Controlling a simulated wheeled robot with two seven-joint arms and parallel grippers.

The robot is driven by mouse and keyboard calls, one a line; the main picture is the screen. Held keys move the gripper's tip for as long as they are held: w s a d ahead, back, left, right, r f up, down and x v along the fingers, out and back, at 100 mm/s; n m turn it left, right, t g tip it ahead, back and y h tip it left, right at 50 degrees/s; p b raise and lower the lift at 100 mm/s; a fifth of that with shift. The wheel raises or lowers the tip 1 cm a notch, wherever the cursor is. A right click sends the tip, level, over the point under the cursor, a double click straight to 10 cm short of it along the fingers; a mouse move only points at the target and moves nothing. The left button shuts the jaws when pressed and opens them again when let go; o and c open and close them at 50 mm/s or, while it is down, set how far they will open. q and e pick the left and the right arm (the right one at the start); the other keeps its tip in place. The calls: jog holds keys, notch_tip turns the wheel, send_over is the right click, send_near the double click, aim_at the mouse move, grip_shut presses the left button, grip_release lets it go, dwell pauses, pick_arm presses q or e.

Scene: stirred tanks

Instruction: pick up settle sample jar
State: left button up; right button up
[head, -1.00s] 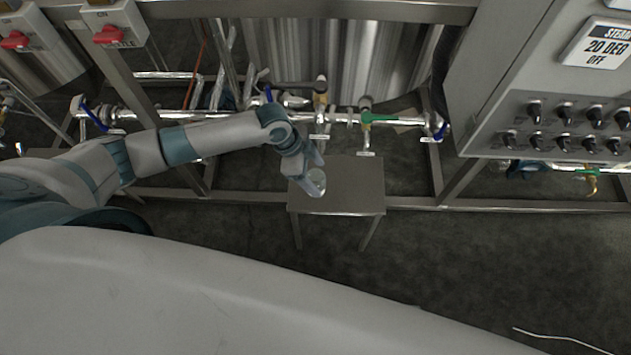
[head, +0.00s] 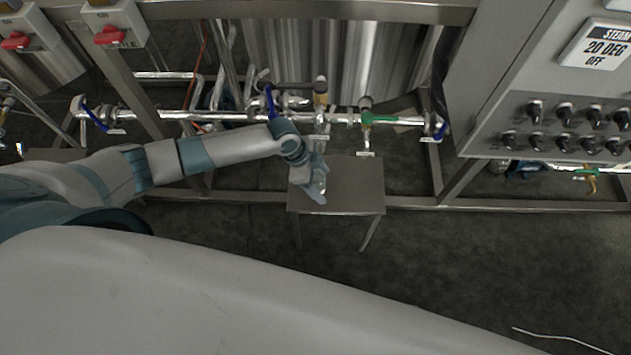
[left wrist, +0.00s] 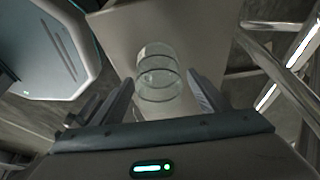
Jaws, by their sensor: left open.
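The clear glass settle sample jar (left wrist: 158,72) stands on the small metal table (head: 352,190). In the left wrist view it lies ahead of and between the two fingers of my left gripper (left wrist: 160,100). In the head view my left gripper (head: 318,190) is over the left part of the table and hides most or all of the jar. The left gripper is open, and nothing shows clamped in it. I cannot tell whether the fingers touch the jar. My right gripper is in neither view.
Behind the table runs a pipe (head: 230,116) with blue-handled and green-handled valves, below a steel tank (head: 335,55). A control cabinet (head: 560,80) with several knobs stands at the right.

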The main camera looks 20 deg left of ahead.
aim_at(290, 186)
pick_arm(q)
jog(key=c, duration=1.2)
